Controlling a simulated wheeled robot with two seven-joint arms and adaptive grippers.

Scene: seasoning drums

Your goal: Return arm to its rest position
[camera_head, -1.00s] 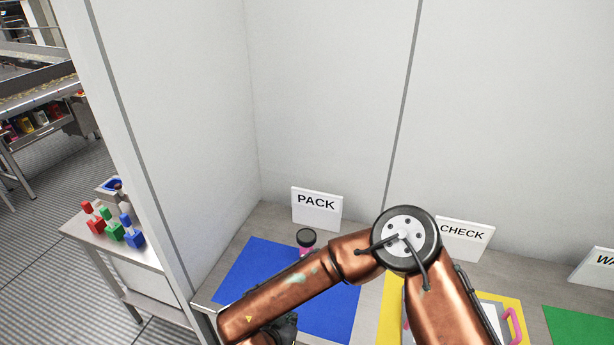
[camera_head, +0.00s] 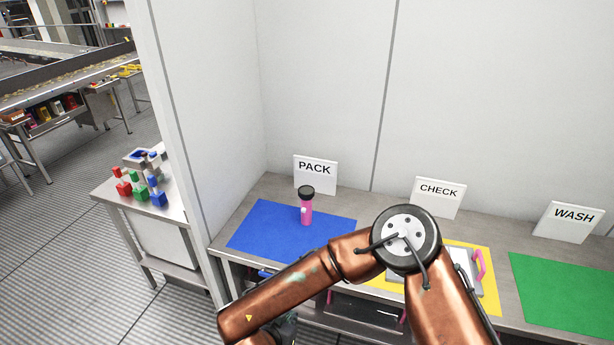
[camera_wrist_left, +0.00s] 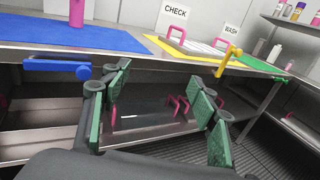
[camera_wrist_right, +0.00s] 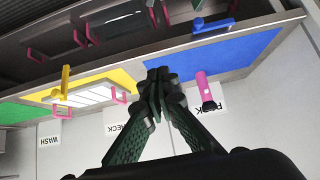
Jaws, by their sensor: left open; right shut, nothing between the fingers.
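My right arm, copper-coloured, crosses the front of the head view, bent at the elbow. Its dark gripper (camera_head: 284,328) is mostly hidden behind the forearm. In the right wrist view the right gripper (camera_wrist_right: 157,76) is shut with nothing between its fingers, clear of the counter things. My left gripper (camera_wrist_left: 160,85) is open and empty in the left wrist view, in front of the counter edge; it does not show in the head view. A pink bottle with a black lid (camera_head: 306,208) stands upright on the blue mat (camera_head: 270,228), apart from both grippers.
The counter carries PACK (camera_head: 315,172), CHECK (camera_head: 438,197) and WASH (camera_head: 570,221) signs. A pink-handled tray (camera_head: 480,270) lies on the yellow mat; the green mat (camera_head: 565,290) is bare. A partition wall (camera_head: 200,130) stands left, with a side table (camera_head: 165,230) beyond it.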

